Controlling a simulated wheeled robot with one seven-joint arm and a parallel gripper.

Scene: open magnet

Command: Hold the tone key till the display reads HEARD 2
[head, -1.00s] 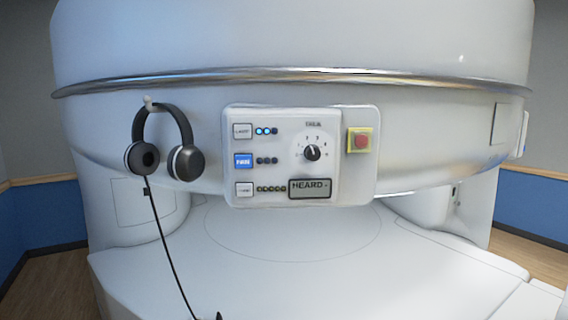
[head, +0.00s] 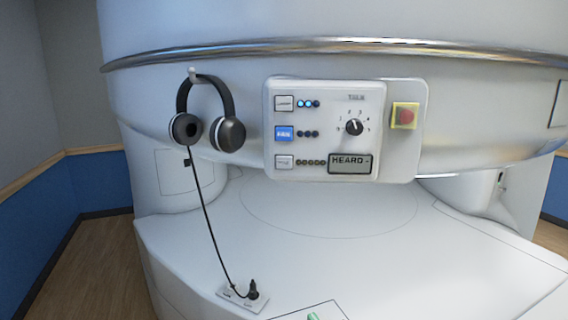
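The control panel (head: 345,172) is on the front of the white magnet housing. The bottom white key (head: 284,162) on its left side has a blurred label that seems to read TONE, with a row of several dark lamps (head: 310,162) beside it. The display (head: 350,164) reads "HEARD -". My gripper is not in view.
Headphones (head: 229,134) hang from a hook left of the panel, their cable running to a socket plate (head: 243,297) on the white bed. A dial (head: 354,127) and a red button (head: 405,117) are on the panel's right side. A small green thing (head: 313,317) shows at the bottom edge.

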